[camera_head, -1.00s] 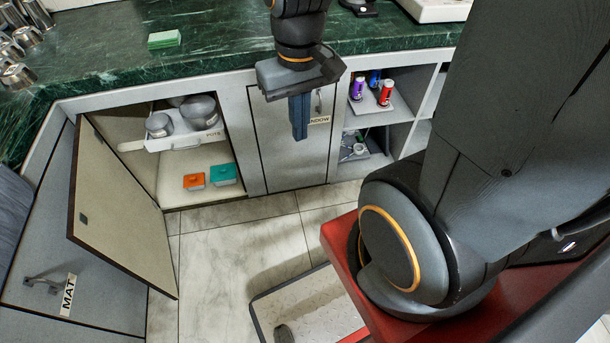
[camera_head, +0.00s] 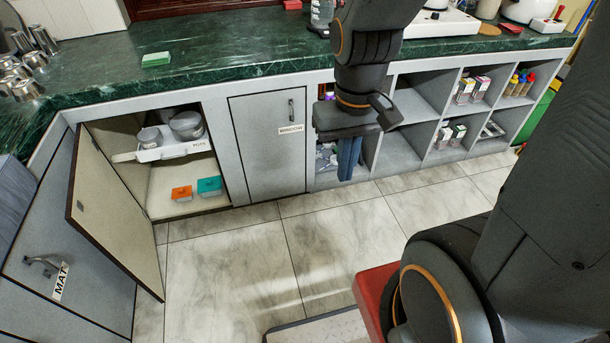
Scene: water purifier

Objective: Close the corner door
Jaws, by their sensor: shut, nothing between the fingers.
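The corner door (camera_head: 112,222) stands wide open at the left, its plain inner face toward me and its hinge side at the left of the cabinet opening. The open corner cabinet (camera_head: 160,208) shows a white pull-out tray labelled POTS (camera_head: 185,149) with metal pots, and an orange box (camera_head: 182,193) and a teal box (camera_head: 209,186) on its floor. My gripper (camera_head: 348,160) hangs fingers down in front of the open shelves, right of the WINDOW door. It is shut and empty, well apart from the corner door.
The WINDOW door (camera_head: 268,145) is shut. A door labelled MAT (camera_head: 65,260) with a handle is at the far left. Open shelves (camera_head: 435,120) hold small items at the right. The green countertop (camera_head: 230,55) runs above. The tiled floor (camera_head: 235,265) between is clear.

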